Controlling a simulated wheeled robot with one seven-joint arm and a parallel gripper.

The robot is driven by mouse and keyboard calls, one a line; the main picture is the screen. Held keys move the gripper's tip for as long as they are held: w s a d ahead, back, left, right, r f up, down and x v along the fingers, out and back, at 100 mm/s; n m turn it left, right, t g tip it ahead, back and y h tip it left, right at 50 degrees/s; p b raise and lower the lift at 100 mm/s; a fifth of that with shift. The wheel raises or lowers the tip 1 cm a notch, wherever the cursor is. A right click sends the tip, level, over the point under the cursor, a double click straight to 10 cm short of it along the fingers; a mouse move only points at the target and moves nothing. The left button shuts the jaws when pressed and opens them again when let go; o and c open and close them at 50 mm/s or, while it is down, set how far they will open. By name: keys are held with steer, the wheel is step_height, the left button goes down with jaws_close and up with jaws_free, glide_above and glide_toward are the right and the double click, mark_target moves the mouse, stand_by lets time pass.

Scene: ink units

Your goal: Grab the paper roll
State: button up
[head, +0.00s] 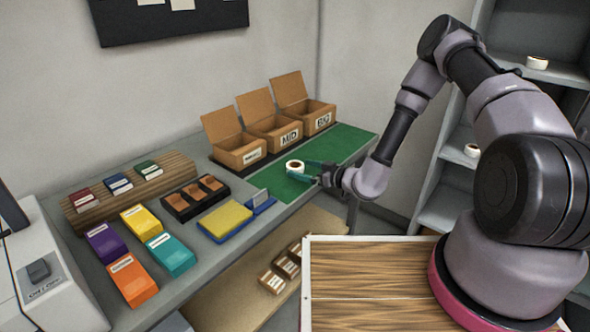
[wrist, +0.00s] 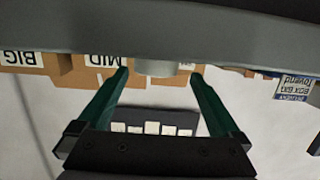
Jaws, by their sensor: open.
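A white paper roll (head: 295,166) with a dark core stands on the green mat (head: 345,142) in front of the three cardboard boxes. My gripper (head: 297,171) is open, low over the mat, with its teal fingers reaching to the roll from the right. In the wrist view, which is upside down, a pale roll (wrist: 157,68) shows between the tips of my open gripper (wrist: 160,75). Gaps show at both sides of it, and I cannot tell whether a finger touches it.
Open cardboard boxes, including the MID box (head: 287,139) and BIG box (head: 320,120), stand behind the mat. A yellow-topped blue pad (head: 226,219) lies to the left. More white rolls sit on the shelves (head: 537,62) at right. The mat's right part is clear.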

mark_target(291, 164)
steer(key=x, duration=0.7)
steer(key=shift+w, duration=0.4)
steer(key=c, duration=1.3)
